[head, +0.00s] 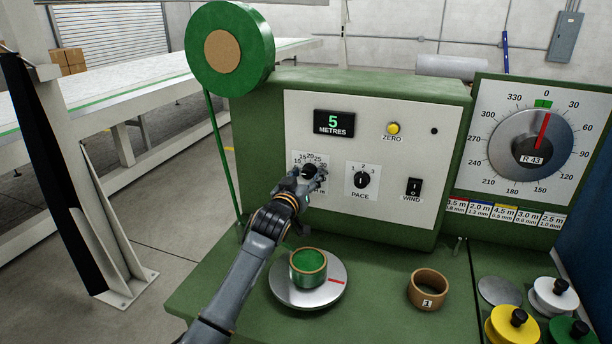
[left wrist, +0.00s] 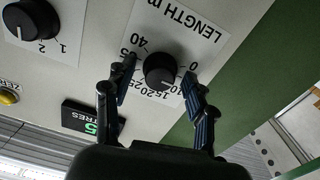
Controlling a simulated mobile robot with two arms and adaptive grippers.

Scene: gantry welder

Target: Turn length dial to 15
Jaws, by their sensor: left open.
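The length dial (left wrist: 160,70) is a black round knob on a white plate marked LENGTH m, seen upside down in the left wrist view. A pale mark shows on its face; I cannot tell exactly which number it points to. In the head view the dial (head: 309,170) is partly covered by my left gripper (head: 308,183). My left gripper (left wrist: 159,82) is open, with one finger on each side of the dial; contact is unclear. The display (head: 333,123) reads 5 METRES. My right gripper is not in view.
The PACE knob (head: 361,180), WIND switch (head: 413,188) and yellow ZERO button (head: 393,128) share the panel. A brown ring (head: 428,290) stands to the right.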

